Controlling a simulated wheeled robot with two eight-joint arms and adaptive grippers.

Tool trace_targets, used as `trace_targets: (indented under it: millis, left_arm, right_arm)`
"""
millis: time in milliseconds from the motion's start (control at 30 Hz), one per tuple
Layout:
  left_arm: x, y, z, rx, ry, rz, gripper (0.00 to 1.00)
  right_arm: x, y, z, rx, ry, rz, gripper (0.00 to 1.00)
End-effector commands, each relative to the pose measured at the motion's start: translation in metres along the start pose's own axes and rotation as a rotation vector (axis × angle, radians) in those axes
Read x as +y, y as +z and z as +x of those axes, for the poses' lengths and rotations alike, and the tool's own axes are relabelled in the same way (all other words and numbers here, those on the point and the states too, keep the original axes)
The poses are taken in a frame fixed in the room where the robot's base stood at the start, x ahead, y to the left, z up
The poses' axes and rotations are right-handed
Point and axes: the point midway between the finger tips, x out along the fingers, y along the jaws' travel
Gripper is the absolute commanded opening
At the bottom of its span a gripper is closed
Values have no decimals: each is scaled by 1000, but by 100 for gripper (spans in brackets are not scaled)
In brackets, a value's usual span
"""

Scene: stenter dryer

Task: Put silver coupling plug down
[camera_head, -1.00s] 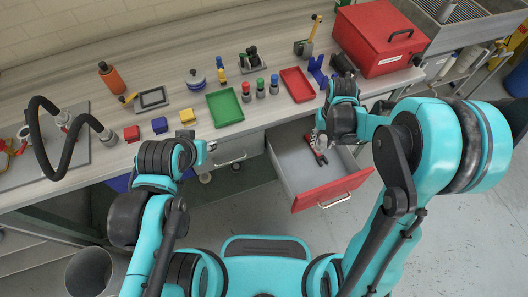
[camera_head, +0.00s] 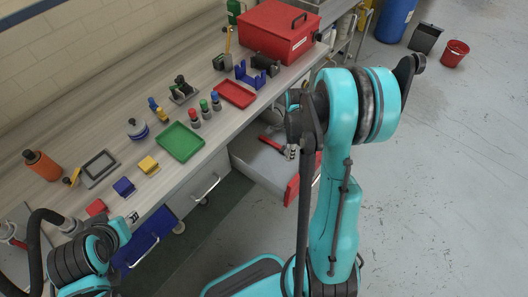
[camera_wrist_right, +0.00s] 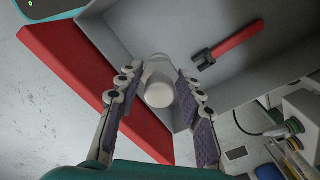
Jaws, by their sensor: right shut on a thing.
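The silver coupling plug (camera_wrist_right: 159,92) is a pale, rounded cylinder between the fingers of my right gripper (camera_wrist_right: 158,76) in the right wrist view. The gripper is shut on it, above the open grey drawer near its red front. In the head view my right gripper (camera_head: 291,152) is over the drawer (camera_head: 255,160), mostly hidden by my arm, and the plug cannot be made out there. My left gripper (camera_head: 133,217) is at the bench's front edge, small and partly hidden; its fingers cannot be read.
A red-handled wrench (camera_wrist_right: 230,46) lies in the drawer beside the plug. The bench holds a green tray (camera_head: 180,142), a red tray (camera_head: 236,94), a red toolbox (camera_head: 280,32) and several small blocks and bottles. Open floor lies to the right.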

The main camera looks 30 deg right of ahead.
Motion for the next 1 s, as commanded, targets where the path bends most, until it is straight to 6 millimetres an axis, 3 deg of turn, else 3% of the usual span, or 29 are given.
trace_targets:
  millis: [300,500,667,900,1000]
  left_arm:
    - [0,16,22,0,0,0,36]
    - [0,22,30,0,0,0,36]
    - [0,23,32,0,0,0,36]
    - [0,34,47,0,0,0,36]
    - [0,34,48,0,0,0,36]
  right_arm:
    - [-48,53,47,0,0,0,2]
    - [-69,78,65,0,0,2,2]
    - [-74,83,70,0,0,3,2]
    - [-74,83,104,0,0,3,2]
    - [-74,83,109,0,0,3,2]
